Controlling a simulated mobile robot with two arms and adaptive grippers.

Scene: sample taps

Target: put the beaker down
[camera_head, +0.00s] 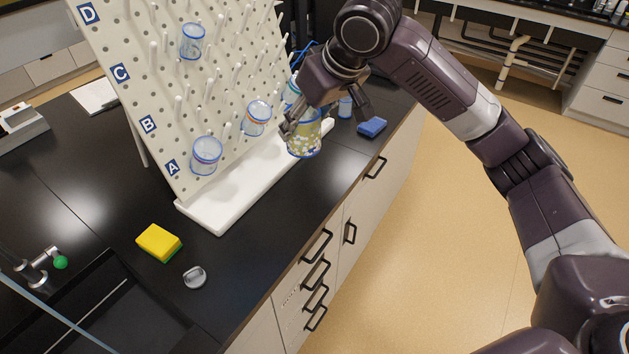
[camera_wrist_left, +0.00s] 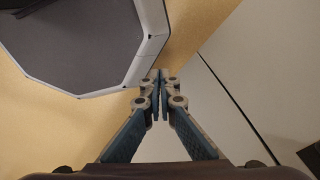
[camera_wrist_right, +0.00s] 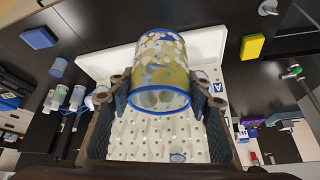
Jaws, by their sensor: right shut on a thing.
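The beaker (camera_head: 304,138), clear with a yellowish speckled pattern and a blue rim, is in my right gripper (camera_head: 326,118) near the far end of the white drying-rack base. In the right wrist view the beaker (camera_wrist_right: 163,62) sits between the two fingers, its blue-edged end toward the camera. I cannot tell whether its lower end touches the surface below. My left gripper (camera_wrist_left: 158,82) shows only in the left wrist view, fingertips together, with nothing between them, above the floor.
The white pegboard (camera_head: 212,105) with rows A to D holds several beakers on pegs. A blue sponge (camera_head: 372,127) lies right of the beaker near the counter edge. A yellow sponge (camera_head: 159,242) and a small grey object (camera_head: 195,277) lie in front, beside the sink.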

